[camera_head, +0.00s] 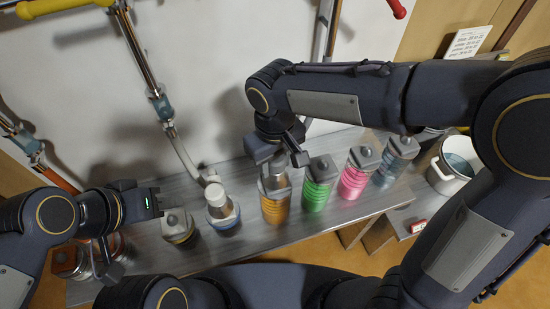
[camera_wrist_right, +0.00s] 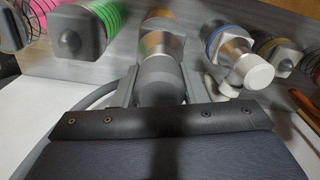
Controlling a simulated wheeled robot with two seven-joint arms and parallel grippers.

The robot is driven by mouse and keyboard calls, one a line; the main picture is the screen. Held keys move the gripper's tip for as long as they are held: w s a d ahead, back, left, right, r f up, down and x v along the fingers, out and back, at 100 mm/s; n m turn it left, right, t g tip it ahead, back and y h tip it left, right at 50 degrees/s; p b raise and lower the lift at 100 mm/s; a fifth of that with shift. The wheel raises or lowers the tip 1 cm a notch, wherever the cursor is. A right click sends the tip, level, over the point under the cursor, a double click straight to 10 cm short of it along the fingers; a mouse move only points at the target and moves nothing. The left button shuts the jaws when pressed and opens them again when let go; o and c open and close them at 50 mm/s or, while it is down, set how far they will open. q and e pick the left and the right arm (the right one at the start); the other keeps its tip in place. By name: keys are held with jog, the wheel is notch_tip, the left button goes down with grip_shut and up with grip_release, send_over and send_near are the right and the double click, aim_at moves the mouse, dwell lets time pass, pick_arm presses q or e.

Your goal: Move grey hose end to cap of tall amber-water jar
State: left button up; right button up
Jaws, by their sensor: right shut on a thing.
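The amber-banded jar (camera_head: 275,208) stands in the row on the shelf, with my right gripper (camera_head: 278,158) directly over its top. In the right wrist view, my right gripper (camera_wrist_right: 158,88) is shut on the grey hose end (camera_wrist_right: 157,72). The hose end lines up with the jar's metal top (camera_wrist_right: 160,42); whether they touch I cannot tell. The grey hose (camera_wrist_right: 92,95) curves away to the left there. In the head view the fingers hide most of the hose end. My left gripper (camera_head: 128,232) is low at the left, its fingers unclear.
A blue-banded jar with a pale cylindrical top (camera_head: 220,207) stands close left of the amber jar, a green jar (camera_head: 318,183) close right. Pink (camera_head: 354,176) and grey-blue (camera_head: 394,162) jars follow, then a white pot (camera_head: 452,163). Metal pipes hang along the back wall.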

jog(key=o, duration=1.7)
jog(key=shift+c, duration=0.2)
notch_tip(320, 180, up, 6)
jog(key=p, duration=0.5)
jog(key=shift+r, duration=0.15)
jog(key=shift+s, duration=0.2)
jog(key=s+d+r+p, duration=0.1)
jog(key=s+d, duration=0.1)
jog(key=s, duration=0.5)
jog(key=s+d+r, duration=0.1)
jog(key=s+d, duration=0.1)
jog(key=s, duration=0.5)
jog(key=shift+d+r+p, duration=0.3)
jog(key=shift+r+p, duration=0.1)
